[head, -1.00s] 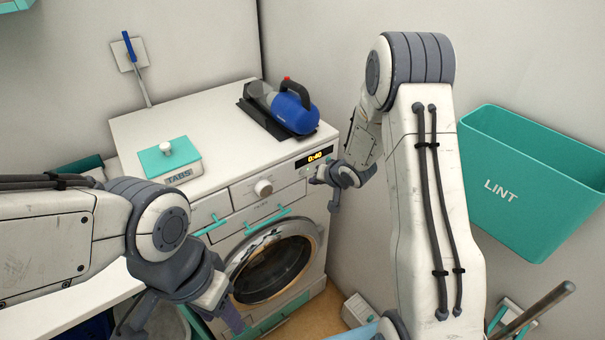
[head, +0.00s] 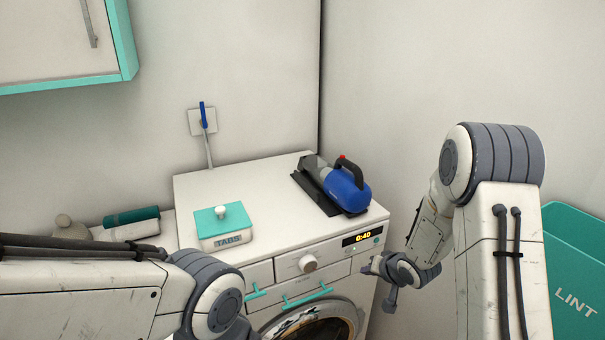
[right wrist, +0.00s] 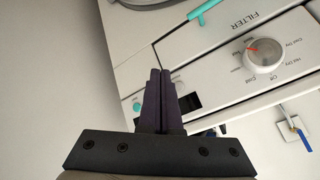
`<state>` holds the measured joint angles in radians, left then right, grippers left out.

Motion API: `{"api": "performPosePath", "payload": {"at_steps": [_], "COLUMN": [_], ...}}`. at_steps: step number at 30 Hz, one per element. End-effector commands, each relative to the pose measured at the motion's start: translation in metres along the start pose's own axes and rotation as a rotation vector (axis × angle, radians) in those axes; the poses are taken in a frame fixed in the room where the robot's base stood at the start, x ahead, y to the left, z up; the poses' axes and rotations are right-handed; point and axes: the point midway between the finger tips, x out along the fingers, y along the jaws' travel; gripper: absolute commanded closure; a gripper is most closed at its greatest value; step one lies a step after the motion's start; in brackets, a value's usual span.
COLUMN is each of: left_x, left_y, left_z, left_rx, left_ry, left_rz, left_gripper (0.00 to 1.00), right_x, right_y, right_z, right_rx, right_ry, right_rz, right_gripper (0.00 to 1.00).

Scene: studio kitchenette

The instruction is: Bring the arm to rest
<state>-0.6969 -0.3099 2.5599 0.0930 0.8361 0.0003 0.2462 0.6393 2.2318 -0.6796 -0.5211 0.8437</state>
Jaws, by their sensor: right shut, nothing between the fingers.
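My right gripper (head: 376,270) is shut and empty, in front of the washing machine's upper right front, just below its lit 0:40 display (head: 362,238). In the right wrist view its two dark fingers (right wrist: 160,78) are together with nothing between them. The machine's panel and dial (right wrist: 264,55) lie beyond the fingertips; I cannot tell the exact gap. My left arm comes in at the lower left of the head view, and its gripper is cut off by the bottom edge.
The white machine top (head: 262,190) carries a teal-lidded TABS box (head: 224,228) and a blue handheld vacuum (head: 345,188). A teal LINT bin (head: 575,260) is at the right wall. A cupboard (head: 60,45) hangs upper left. Teal handles (head: 307,296) stick out from the machine front.

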Motion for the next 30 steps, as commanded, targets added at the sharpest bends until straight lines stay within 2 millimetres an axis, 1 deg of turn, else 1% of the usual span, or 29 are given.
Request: {"api": "performPosePath", "payload": {"at_steps": [1, 2, 5, 6, 8, 9, 11, 12, 14, 15, 18, 21, 25, 30], "left_x": [0.000, 0.000, 0.000, 0.000, 0.000, 0.000, 0.000, 0.000, 0.000, 0.000, 0.000, 0.000, 0.000, 0.000], "left_y": [0.000, 0.000, 0.000, 0.000, 0.000, 0.000, 0.000, 0.000, 0.000, 0.000, 0.000, 0.000, 0.000, 0.000], "left_z": [0.000, 0.000, 0.000, 0.000, 0.000, 0.000, 0.000, 0.000, 0.000, 0.000, 0.000, 0.000, 0.000, 0.000], "left_rx": [0.000, 0.000, 0.000, 0.000, 0.000, 0.000, 0.000, 0.000, 0.000, 0.000, 0.000, 0.000, 0.000, 0.000], "left_ry": [0.000, 0.000, 0.000, 0.000, 0.000, 0.000, 0.000, 0.000, 0.000, 0.000, 0.000, 0.000, 0.000, 0.000], "left_rz": [0.000, 0.000, 0.000, 0.000, 0.000, 0.000, 0.000, 0.000, 0.000, 0.000, 0.000, 0.000, 0.000, 0.000], "left_gripper": [0.50, 0.50, 0.50, 0.50, 0.50, 0.50, 0.50, 0.50, 0.50, 0.50, 0.50, 0.50, 0.50, 0.50], "right_x": [-0.008, -0.013, -0.043, -0.060, -0.087, -0.106, -0.138, -0.159, -0.190, -0.209, -0.250, -0.278, -0.294, -0.295], "right_y": [-0.017, -0.026, -0.065, -0.082, -0.104, -0.117, -0.133, -0.141, -0.149, -0.152, -0.153, -0.151, -0.149, -0.148], "right_z": [0.000, 0.003, 0.019, 0.031, 0.052, 0.070, 0.098, 0.118, 0.146, 0.164, 0.200, 0.224, 0.238, 0.239], "right_rx": [-0.049, -0.083, -0.223, -0.285, -0.376, -0.434, -0.521, -0.577, -0.656, -0.706, -0.807, -0.878, -0.919, -0.924], "right_ry": [-0.011, -0.024, -0.089, -0.126, -0.189, -0.238, -0.318, -0.373, -0.456, -0.509, -0.624, -0.705, -0.757, -0.764], "right_rz": [0.015, 0.030, 0.089, 0.110, 0.134, 0.141, 0.140, 0.133, 0.113, 0.097, 0.049, 0.010, -0.014, -0.016], "right_gripper": [1.00, 1.00, 1.00, 1.00, 1.00, 1.00, 1.00, 1.00, 1.00, 1.00, 1.00, 1.00, 1.00, 1.00]}}
